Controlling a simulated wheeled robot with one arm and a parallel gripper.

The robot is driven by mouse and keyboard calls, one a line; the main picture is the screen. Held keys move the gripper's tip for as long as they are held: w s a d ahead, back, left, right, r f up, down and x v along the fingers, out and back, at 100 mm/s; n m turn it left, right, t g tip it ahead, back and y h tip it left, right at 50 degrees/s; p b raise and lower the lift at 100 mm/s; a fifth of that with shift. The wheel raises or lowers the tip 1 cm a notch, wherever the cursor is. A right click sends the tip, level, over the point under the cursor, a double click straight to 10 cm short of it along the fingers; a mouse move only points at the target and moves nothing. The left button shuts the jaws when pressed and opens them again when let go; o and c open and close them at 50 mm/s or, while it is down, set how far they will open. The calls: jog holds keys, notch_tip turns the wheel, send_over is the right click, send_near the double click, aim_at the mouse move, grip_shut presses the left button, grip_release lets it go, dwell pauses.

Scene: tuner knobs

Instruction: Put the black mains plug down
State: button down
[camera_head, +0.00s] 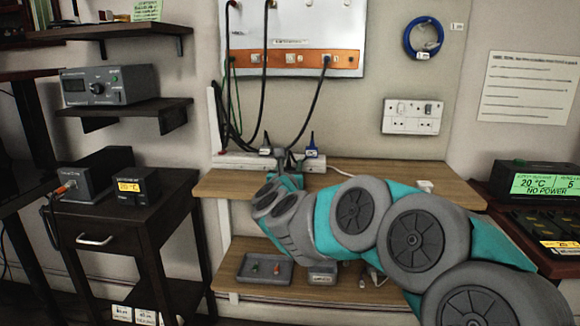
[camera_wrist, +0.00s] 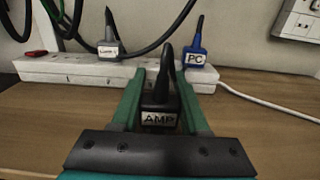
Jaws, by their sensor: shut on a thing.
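In the wrist view my gripper (camera_wrist: 158,122) has its two green fingers closed on a black mains plug (camera_wrist: 160,95) labelled AMP. The plug is upright with its cord end up, just above or on the wooden shelf, in front of the white power strip (camera_wrist: 60,70); I cannot tell whether it touches the shelf. In the head view my gripper (camera_head: 287,168) is at the upper wooden shelf (camera_head: 235,185), and the held plug is hard to make out there.
A blue plug labelled PC (camera_wrist: 196,52) and a grey-labelled plug (camera_wrist: 109,46) stand in the strip behind. A white cable (camera_wrist: 265,101) runs right. A grey tray (camera_head: 248,280) sits on the lower shelf.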

jog(key=shift+c, duration=2.1)
grip_release()
jog(key=shift+f, duration=0.1)
jog(key=shift+r, duration=0.2)
jog(key=s+b, duration=0.1)
jog(key=s, duration=1.1)
jog(key=shift+a, duration=0.2)
